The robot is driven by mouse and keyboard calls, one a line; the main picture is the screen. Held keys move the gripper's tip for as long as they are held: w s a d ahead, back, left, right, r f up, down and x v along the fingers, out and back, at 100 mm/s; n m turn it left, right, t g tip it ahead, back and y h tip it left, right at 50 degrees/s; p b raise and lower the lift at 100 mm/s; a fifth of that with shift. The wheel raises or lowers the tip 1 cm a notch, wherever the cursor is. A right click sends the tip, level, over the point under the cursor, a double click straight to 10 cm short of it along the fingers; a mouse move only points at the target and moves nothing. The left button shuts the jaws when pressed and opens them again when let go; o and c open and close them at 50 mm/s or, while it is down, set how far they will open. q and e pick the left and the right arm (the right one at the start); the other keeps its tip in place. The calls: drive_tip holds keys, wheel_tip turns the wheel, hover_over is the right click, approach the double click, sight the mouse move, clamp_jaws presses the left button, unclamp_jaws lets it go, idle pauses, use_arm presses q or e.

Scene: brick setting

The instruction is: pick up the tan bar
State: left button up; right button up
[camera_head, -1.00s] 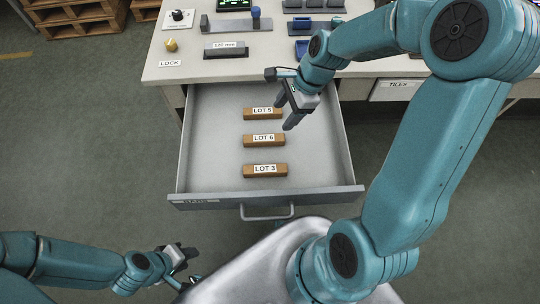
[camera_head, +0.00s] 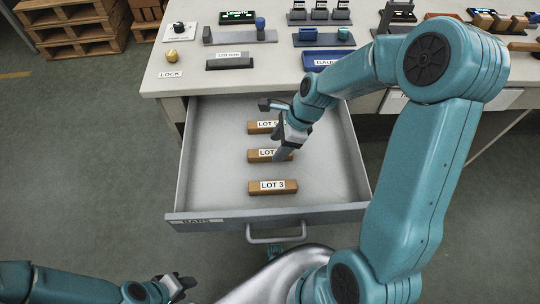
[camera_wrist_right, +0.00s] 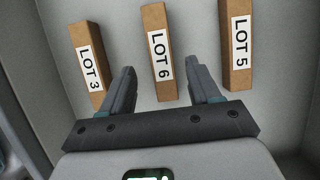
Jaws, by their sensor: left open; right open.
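Three tan bars lie in the open drawer (camera_head: 330,180): one labelled LOT 5 (camera_head: 254,128), one LOT 6 (camera_head: 254,157) and one LOT 3 (camera_head: 290,188). My right gripper (camera_head: 273,132) is open above the drawer, partly covering the LOT 5 and LOT 6 bars in the head view. In the right wrist view, the LOT 6 bar (camera_wrist_right: 153,25) appears between the two spread fingers (camera_wrist_right: 165,75), with LOT 3 (camera_wrist_right: 82,40) to the left and LOT 5 (camera_wrist_right: 237,75) to the right. No contact shows. My left gripper (camera_head: 178,284) is open and empty, low outside the drawer.
The drawer walls (camera_head: 180,170) and front with its handle (camera_head: 275,236) surround the bars. A bench top (camera_head: 180,84) behind carries a LOCK knob (camera_head: 172,56), a blue tray (camera_head: 330,58) and several gauges. Wooden pallets (camera_head: 75,30) stand at the back left.

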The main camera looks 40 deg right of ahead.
sight(271, 152)
drive_tip(key=b+x, duration=0.1)
drive_tip(key=x, duration=0.3)
drive_tip(key=shift+w, duration=0.15)
clamp_jaws()
